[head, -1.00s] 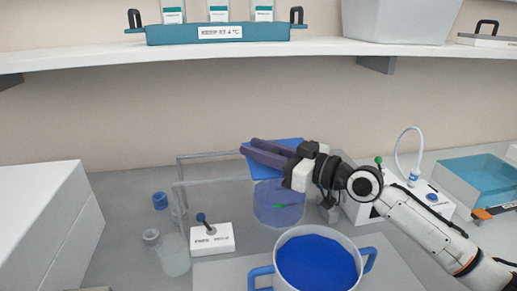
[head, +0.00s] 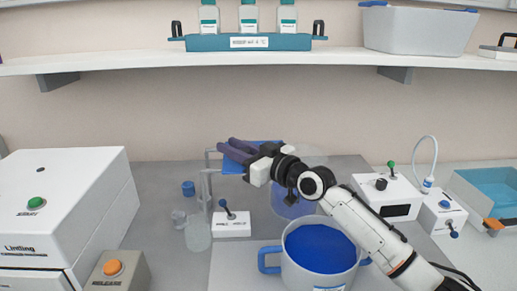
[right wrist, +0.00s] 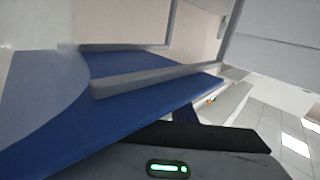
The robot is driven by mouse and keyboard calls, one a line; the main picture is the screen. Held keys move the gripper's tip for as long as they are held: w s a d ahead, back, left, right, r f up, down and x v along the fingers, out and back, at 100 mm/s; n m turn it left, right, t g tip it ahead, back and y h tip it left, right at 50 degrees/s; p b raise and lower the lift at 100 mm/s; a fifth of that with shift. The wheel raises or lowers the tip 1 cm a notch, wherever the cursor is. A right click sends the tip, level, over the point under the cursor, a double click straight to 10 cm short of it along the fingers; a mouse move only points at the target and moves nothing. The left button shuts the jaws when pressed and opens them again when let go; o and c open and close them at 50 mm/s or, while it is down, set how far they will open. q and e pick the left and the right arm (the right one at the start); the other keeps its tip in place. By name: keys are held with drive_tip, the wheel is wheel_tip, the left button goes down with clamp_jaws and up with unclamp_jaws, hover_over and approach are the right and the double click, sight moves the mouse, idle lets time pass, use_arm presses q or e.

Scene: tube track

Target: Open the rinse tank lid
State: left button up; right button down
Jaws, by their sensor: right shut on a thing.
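My right gripper (head: 232,150) reaches left over the back of the bench, its dark purple fingers shut at a flat blue panel (head: 262,143). In the right wrist view a blue slab (right wrist: 130,110) with grey bars crosses the picture; the exact grip is not clear. Below the panel is a clear structure with a grey post (head: 207,185) and a translucent blue cylinder (head: 288,203), partly hidden by my arm. No label shows whether this is the rinse tank or the panel its lid. My left gripper is out of view.
A blue-filled two-handled pot (head: 320,277) stands in front. A small white lever box (head: 231,229) and clear cups (head: 197,235) are left of it. White devices (head: 388,196) and a teal basin (head: 488,190) stand right. A shelf (head: 340,63) runs above.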

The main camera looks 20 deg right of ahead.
drive_tip(key=a, duration=0.2)
drive_tip(key=w+a, duration=0.1)
drive_tip(key=a, duration=0.1)
drive_tip(key=shift+p, duration=0.4)
drive_tip(key=c, duration=1.5)
unclamp_jaws()
drive_tip(key=shift+c, duration=0.2)
wheel_tip(320, 180, up, 10)
